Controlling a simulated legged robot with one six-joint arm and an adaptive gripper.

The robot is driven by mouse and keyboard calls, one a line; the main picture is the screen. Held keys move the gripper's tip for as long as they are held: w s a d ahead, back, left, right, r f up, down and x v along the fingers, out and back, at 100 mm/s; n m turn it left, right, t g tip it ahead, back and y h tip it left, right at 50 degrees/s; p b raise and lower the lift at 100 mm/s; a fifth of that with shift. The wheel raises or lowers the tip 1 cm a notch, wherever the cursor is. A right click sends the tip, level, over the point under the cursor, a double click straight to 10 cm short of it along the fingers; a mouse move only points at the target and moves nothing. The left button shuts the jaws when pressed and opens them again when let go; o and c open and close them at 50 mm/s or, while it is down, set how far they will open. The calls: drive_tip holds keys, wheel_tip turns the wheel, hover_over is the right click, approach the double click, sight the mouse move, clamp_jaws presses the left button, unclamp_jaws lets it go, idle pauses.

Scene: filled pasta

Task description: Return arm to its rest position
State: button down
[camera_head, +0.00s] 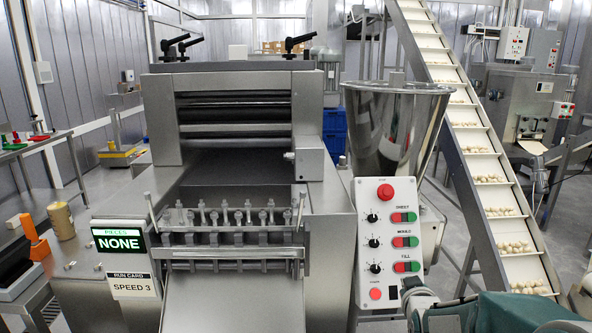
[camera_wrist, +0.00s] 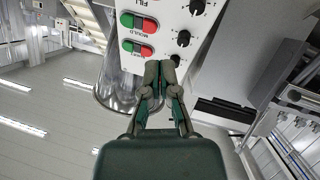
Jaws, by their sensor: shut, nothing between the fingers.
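My gripper (camera_wrist: 160,68) shows in the wrist view with its two dark green fingers together and nothing between them. The fingertips overlap the white control panel (camera_wrist: 165,20), which appears upside down there; I cannot tell whether they touch it. In the head view part of my arm, teal and grey, reaches in at the bottom right, beside the lower edge of the control panel (camera_head: 386,225). The fingertips cannot be made out in that view. The panel carries black knobs, green and red button pairs and a large red button (camera_head: 385,191).
A steel pasta machine (camera_head: 235,90) fills the middle, with a steel hopper (camera_head: 395,125) beside it. A conveyor (camera_head: 480,165) with pale pieces slopes down on the right. A display (camera_head: 118,240) reads NONE; the run card (camera_head: 133,285) reads SPEED 3. A side table (camera_head: 40,145) stands left.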

drive_tip(key=s+a+r+g, duration=0.1)
drive_tip(key=s+a+g, duration=0.2)
drive_tip(key=s, duration=0.6)
drive_tip(key=s+a+r+m+g+y, duration=0.1)
drive_tip(key=s+a+g, duration=0.1)
drive_tip(key=s, duration=0.7)
drive_tip(key=s+a+r+m+g+y, duration=0.1)
drive_tip(key=s+a+r+g, duration=0.1)
drive_tip(key=s, duration=0.8)
drive_tip(key=a+g, duration=0.1)
drive_tip(key=a, duration=0.1)
drive_tip(key=shift+a+g, duration=0.3)
drive_tip(key=shift+a, duration=0.1)
